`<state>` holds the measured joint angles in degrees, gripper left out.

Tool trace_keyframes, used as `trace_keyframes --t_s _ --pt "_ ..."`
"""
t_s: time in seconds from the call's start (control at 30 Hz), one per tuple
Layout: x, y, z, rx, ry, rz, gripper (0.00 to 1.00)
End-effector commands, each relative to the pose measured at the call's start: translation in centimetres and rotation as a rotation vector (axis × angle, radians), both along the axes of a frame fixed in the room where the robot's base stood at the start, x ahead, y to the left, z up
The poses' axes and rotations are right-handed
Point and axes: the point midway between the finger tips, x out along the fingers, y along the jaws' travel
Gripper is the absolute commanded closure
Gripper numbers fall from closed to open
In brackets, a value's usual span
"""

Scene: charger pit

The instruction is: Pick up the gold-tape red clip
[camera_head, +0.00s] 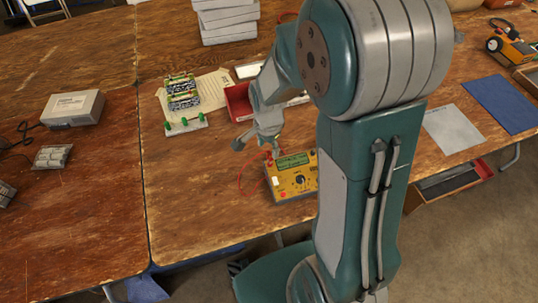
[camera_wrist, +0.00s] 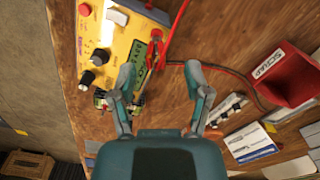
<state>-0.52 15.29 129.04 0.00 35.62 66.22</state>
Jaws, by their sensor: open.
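The yellow charger (camera_head: 290,178) with a dark knob and green display stands on the wooden bench below my gripper. It also shows at upper left in the wrist view (camera_wrist: 118,42). A red lead (camera_wrist: 180,20) runs beside the charger's display end, with a red clip-like part (camera_wrist: 158,50) at that edge. I cannot make out gold tape on it. In the head view the red lead (camera_head: 240,180) loops left of the charger. My gripper (camera_head: 256,149) is open and empty above the bench. In the wrist view its fingertips (camera_wrist: 160,70) straddle the red part from above.
A red bin labelled SCRAP (camera_wrist: 285,78) stands to the right in the wrist view. A green-and-black pack (camera_head: 182,92) lies on paper at the back left. A grey power box (camera_head: 72,108) stands on the left table.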

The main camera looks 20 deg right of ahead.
Motion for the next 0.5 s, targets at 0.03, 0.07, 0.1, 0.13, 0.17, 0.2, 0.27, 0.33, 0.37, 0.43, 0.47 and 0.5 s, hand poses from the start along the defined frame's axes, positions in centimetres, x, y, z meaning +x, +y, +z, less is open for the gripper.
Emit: trace_keyframes --t_s 0.03,0.07,0.1,0.13,0.17,0.2,0.27,0.33,0.37,0.43,0.47,0.5 --pt "-0.2 -0.1 -0.8 0.0 0.005 -0.001 0.37" --pt "-0.2 -0.2 -1.2 0.0 0.007 -0.001 0.37" --pt "-0.3 -0.3 -1.9 0.0 0.007 -0.001 0.37" --pt "-0.3 -0.3 -2.4 0.0 0.007 -0.001 0.37" --pt "-0.3 -0.4 -2.9 0.0 0.007 -0.001 0.37" --pt "-0.3 -0.3 -3.4 0.0 0.005 0.0 0.37" --pt "-0.3 -0.3 -4.1 0.0 0.004 0.0 0.37" --pt "-0.2 -0.3 -4.5 0.0 0.002 0.0 0.37" --pt "-0.2 -0.3 -4.6 0.0 0.002 0.0 0.37" --pt "-0.2 -0.3 -4.7 0.0 0.002 0.0 0.37" --pt "-0.2 -0.3 -4.7 0.001 0.001 0.0 0.37" --pt "-0.2 -0.3 -4.7 0.0 0.001 0.0 0.37"
